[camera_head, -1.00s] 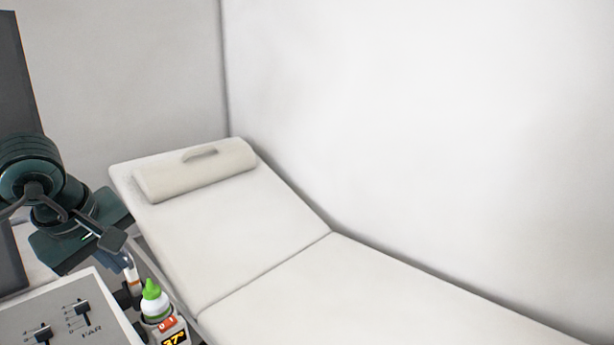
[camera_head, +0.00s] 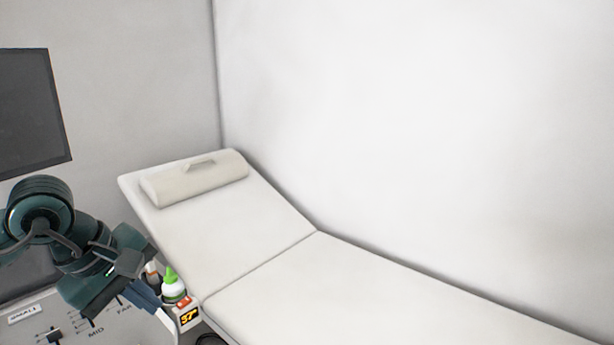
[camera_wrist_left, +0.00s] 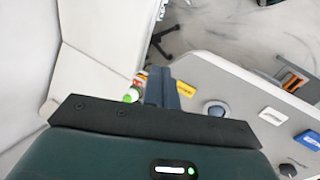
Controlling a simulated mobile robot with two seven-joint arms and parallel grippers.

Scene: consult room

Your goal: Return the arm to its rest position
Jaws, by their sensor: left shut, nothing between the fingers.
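My left arm comes in from the left in the head view. Its gripper (camera_head: 150,301) is low in the picture, pointing down and right, with its blue fingers together and empty. The fingers lie over the console panel, close beside the green-capped bottle (camera_head: 173,290) in the picture; I cannot tell the gap in depth. In the left wrist view the shut fingers (camera_wrist_left: 161,88) stick out past the dark gripper body, and nothing is held. The bottle shows partly behind them, to the left (camera_wrist_left: 131,96). My right gripper is not in view.
A dark monitor (camera_head: 32,110) stands at the left. A white couch (camera_head: 380,295) with a bolster (camera_head: 195,178) fills the right, against the wall.

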